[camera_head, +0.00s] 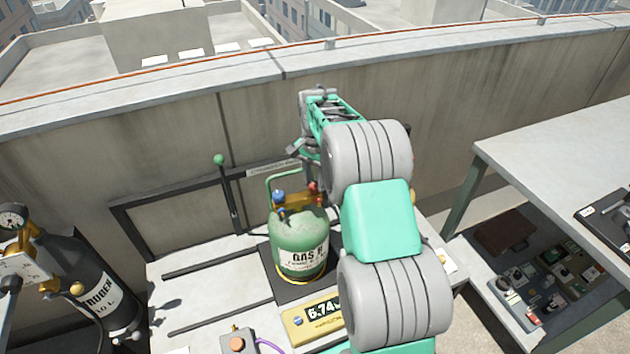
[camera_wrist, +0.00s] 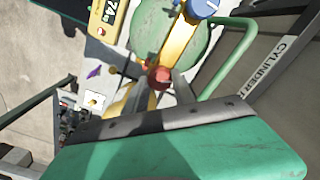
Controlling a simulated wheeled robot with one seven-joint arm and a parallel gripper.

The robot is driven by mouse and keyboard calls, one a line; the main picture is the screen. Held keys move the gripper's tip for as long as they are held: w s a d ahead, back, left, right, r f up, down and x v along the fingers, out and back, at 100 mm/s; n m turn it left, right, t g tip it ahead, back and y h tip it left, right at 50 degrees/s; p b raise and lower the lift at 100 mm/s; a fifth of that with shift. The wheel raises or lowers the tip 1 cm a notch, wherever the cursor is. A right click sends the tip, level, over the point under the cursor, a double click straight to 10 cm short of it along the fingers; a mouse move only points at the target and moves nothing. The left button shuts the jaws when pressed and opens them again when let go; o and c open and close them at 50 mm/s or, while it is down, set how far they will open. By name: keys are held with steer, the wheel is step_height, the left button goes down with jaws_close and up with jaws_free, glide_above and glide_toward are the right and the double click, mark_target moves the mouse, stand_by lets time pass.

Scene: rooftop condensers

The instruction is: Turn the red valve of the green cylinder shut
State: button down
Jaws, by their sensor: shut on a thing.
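The green cylinder (camera_head: 299,245), labelled GAS R, stands upright on a dark scale plate. Its red valve (camera_head: 313,188) is at the top right of the cylinder, and a blue valve (camera_head: 278,197) is at the top left. In the wrist view the red valve (camera_wrist: 158,77) sits between the fingers of my gripper (camera_wrist: 163,84); the blue valve (camera_wrist: 201,8) is above it on the yellow manifold. My gripper is shut on the red valve. In the head view my arm partly hides the fingers and the cylinder's right side.
A yellow scale display (camera_head: 314,320) stands in front of the cylinder. A black nitrogen cylinder (camera_head: 91,287) is at the left. A green-knobbed lever (camera_head: 220,160) rises behind, near the parapet wall (camera_head: 160,140). A table (camera_head: 560,135) stands at the right over a shelf of parts.

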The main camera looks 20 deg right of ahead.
mark_target(315, 184)
steer(key=m, duration=0.5)
steer(key=shift+r, duration=0.1)
stand_by(0.4)
steer(key=c, duration=1)
jaws_free()
steer(key=shift+c, duration=0.2)
step_height(315, 184, up, 8)
steer(key=shift+f+b, duration=0.1)
steer(key=shift+b, duration=0.4)
